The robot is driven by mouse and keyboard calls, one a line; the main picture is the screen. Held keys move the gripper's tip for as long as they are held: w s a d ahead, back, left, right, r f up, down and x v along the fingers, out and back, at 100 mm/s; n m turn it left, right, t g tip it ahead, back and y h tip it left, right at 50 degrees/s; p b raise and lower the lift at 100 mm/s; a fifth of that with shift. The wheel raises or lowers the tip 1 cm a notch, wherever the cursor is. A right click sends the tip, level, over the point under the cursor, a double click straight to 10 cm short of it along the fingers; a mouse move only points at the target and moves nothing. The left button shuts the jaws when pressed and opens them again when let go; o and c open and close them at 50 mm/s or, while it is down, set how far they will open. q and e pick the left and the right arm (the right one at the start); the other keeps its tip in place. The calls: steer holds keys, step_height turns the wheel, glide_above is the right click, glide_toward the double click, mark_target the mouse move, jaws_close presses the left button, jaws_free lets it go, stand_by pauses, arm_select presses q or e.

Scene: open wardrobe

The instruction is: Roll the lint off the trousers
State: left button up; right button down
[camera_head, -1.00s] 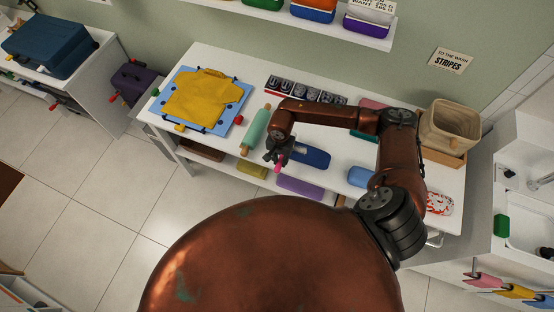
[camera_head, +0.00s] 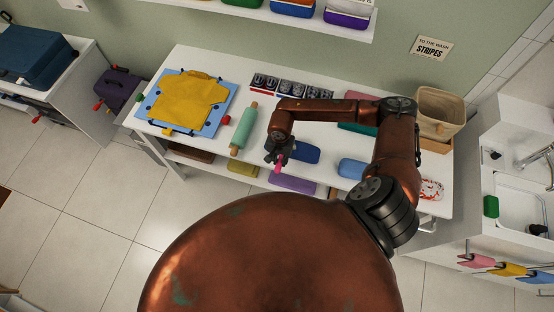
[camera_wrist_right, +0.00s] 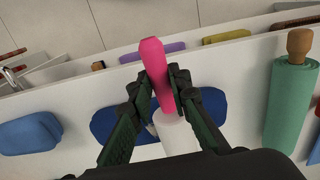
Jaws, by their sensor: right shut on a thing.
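My right gripper (camera_head: 279,156) is over the front part of the white table. In the right wrist view it (camera_wrist_right: 158,95) is shut around the pink handle (camera_wrist_right: 154,65) of a lint roller, whose white roll (camera_wrist_right: 177,133) shows below the fingers. The roller's pink handle (camera_head: 279,164) also shows in the head view, pointing toward the table's front edge. A dark blue folded cloth (camera_head: 303,152) lies close by, partly behind the gripper. A yellow garment (camera_head: 190,100) lies spread on a blue board at the table's left. I cannot pick out trousers for certain. My left gripper is not in view.
A teal roll with wooden ends (camera_head: 244,130) lies left of my right gripper. A lighter blue bundle (camera_head: 353,169) lies to the right. A row of dark small items (camera_head: 290,88) lines the back, and a beige bin (camera_head: 437,115) stands at the right end.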

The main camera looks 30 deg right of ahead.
steer(key=shift+s+d, duration=1.65)
steer(key=shift+s, duration=0.2)
steer(key=shift+s+d, duration=1.6)
steer(key=shift+s, duration=0.2)
steer(key=shift+d, duration=0.1)
steer(key=shift+s+d, duration=0.7)
steer(key=shift+s, duration=0.15)
steer(key=shift+w+a+f+b, duration=0.15)
steer(key=shift+w+a+b, duration=0.3)
steer(key=shift+w+a, duration=0.35)
steer(key=shift+w+a+b, duration=0.55)
steer(key=shift+w+a, duration=0.4)
steer(key=shift+w, duration=0.2)
steer(key=shift+w+a+b, duration=0.6)
steer(key=shift+w+a, duration=0.15)
steer(key=shift+w, duration=0.05)
steer(key=shift+w+a+b, duration=0.6)
steer(key=shift+w+a, duration=0.3)
steer(key=shift+w, duration=0.15)
steer(key=shift+w+a+b, duration=0.65)
steer(key=shift+w+a, duration=0.05)
steer(key=shift+w, duration=0.05)
steer(key=shift+w+a+b, duration=0.7)
steer(key=shift+w+a, duration=0.3)
steer(key=shift+w, duration=0.1)
